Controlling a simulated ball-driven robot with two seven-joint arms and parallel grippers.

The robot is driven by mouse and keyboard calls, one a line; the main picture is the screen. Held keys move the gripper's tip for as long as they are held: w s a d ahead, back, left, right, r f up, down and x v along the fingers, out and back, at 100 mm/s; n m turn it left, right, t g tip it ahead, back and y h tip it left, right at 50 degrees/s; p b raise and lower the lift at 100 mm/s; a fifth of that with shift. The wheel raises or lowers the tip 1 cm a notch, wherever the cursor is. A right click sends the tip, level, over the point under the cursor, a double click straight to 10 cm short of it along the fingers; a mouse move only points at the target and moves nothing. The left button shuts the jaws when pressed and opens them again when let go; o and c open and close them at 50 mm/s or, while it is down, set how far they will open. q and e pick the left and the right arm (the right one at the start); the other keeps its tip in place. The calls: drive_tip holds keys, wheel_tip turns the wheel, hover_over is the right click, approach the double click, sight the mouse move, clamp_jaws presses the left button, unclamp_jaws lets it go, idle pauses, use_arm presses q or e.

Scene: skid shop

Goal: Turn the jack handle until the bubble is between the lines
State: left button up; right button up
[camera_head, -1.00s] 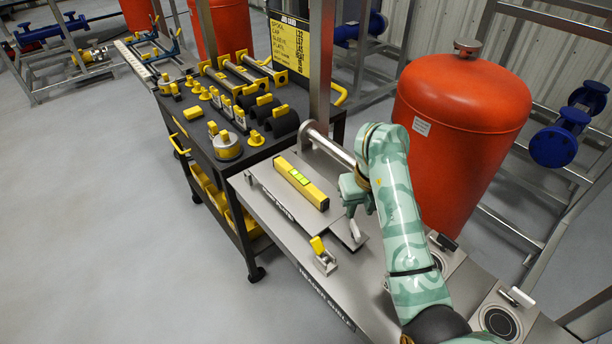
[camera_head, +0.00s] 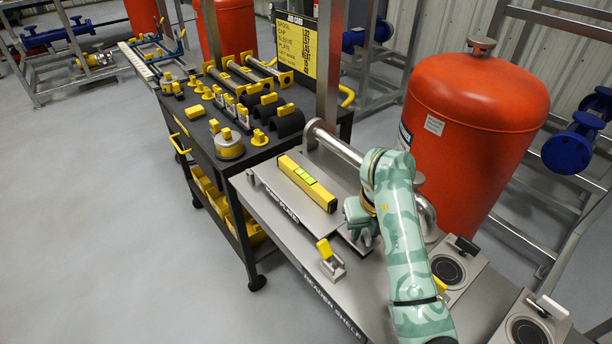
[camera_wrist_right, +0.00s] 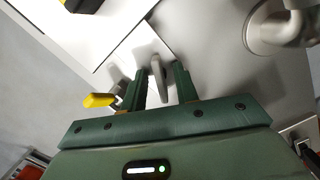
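A yellow spirit level (camera_head: 322,196) with a green vial lies on a grey plate (camera_head: 288,200) on the header shelf. The vial is too small in the head view to tell where the bubble sits. My right gripper (camera_head: 364,236) is low over the near right corner of the plate. In the right wrist view my right gripper (camera_wrist_right: 160,88) is open, its two dark fingers on either side of a slim grey handle (camera_wrist_right: 157,68), likely the jack handle. Narrow gaps show beside it. In the head view the gripper mostly hides this handle. My left gripper is out of view.
A yellow-handled clamp (camera_head: 328,258) stands on the shelf just left of my right gripper. A grey pipe (camera_head: 336,146) runs behind it, and a red tank (camera_head: 470,110) stands beyond. Black-disc fixtures (camera_head: 450,268) sit on the right. A parts cart (camera_head: 200,150) adjoins the shelf.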

clamp_jaws()
drive_tip(key=shift+a+m, duration=0.1)
drive_tip(key=shift+m, duration=0.9)
drive_tip(key=shift+m+h, duration=0.3)
drive_tip(key=shift+m, duration=0.4)
